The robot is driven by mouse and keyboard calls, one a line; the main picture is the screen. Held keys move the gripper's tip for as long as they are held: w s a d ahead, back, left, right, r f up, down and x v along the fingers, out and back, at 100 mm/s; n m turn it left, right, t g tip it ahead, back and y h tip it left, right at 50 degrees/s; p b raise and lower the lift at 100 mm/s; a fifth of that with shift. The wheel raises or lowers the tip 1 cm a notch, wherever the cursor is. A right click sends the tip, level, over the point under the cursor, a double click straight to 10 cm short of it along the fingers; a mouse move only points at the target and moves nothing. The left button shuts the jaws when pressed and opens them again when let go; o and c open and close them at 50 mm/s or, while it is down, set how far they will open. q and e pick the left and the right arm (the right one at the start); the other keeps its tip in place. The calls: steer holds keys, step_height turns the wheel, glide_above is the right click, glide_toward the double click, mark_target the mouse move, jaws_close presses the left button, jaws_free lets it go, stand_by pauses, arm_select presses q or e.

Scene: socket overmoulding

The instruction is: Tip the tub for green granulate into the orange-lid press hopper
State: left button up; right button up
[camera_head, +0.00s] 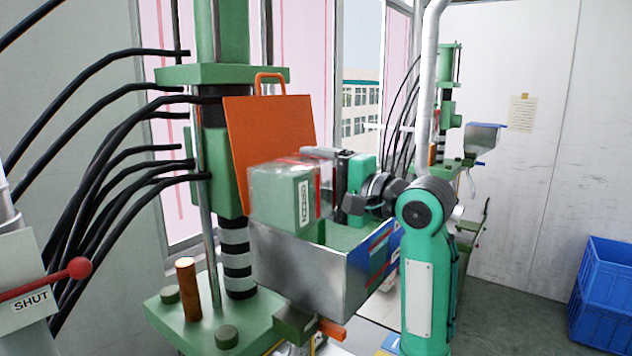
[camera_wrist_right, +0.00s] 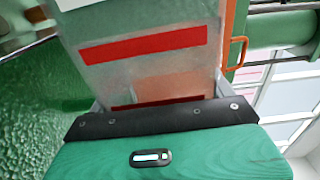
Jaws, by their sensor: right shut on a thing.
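The tub (camera_head: 264,185) is a clear box with a green panel marked GREEN and red stripes. It is turned over on its side above the press hopper, with its lettering running vertically. The press hopper (camera_head: 300,268) is an open metal box with green material inside. Its orange lid (camera_head: 262,132) stands open behind the tub. My right gripper (camera_head: 335,178) is shut on the tub over the hopper; in the right wrist view the tub's wall (camera_wrist_right: 140,68) with a red stripe rises beyond the black jaw bar. The tub's mouth is hard to make out. My left gripper is out of view.
The green press column (camera_head: 222,40) stands behind the lid, with several black hoses to its left. A red-knobbed lever (camera_head: 78,268) marked SHUT is at the far left. Blue crates (camera_head: 608,265) stand at right. Another press (camera_head: 450,110) stands further back.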

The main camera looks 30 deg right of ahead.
steer(key=shift+w+d+r+m, duration=0.1)
steer(key=shift+d+m, duration=0.2)
steer(key=shift+m, duration=0.5)
stand_by(0.4)
steer(key=shift+a+f+n, duration=0.2)
steer(key=shift+a+n, duration=0.15)
steer(key=shift+n, duration=0.75)
steer(key=shift+s+a+n, duration=0.15)
steer(key=shift+s+n, duration=0.1)
steer(key=shift+n, duration=0.25)
steer(key=shift+s+a+f+n, duration=0.15)
steer(key=shift+s+a+n, duration=0.1)
steer(key=shift+a+n, duration=0.35)
steer(key=shift+s+a+f+n, duration=0.1)
steer(key=shift+s+a+n, duration=0.3)
steer(key=shift+a, duration=0.35)
steer(key=shift+s+a+f+n, duration=0.15)
steer(key=shift+a+n, duration=0.45)
steer(key=shift+a, duration=0.05)
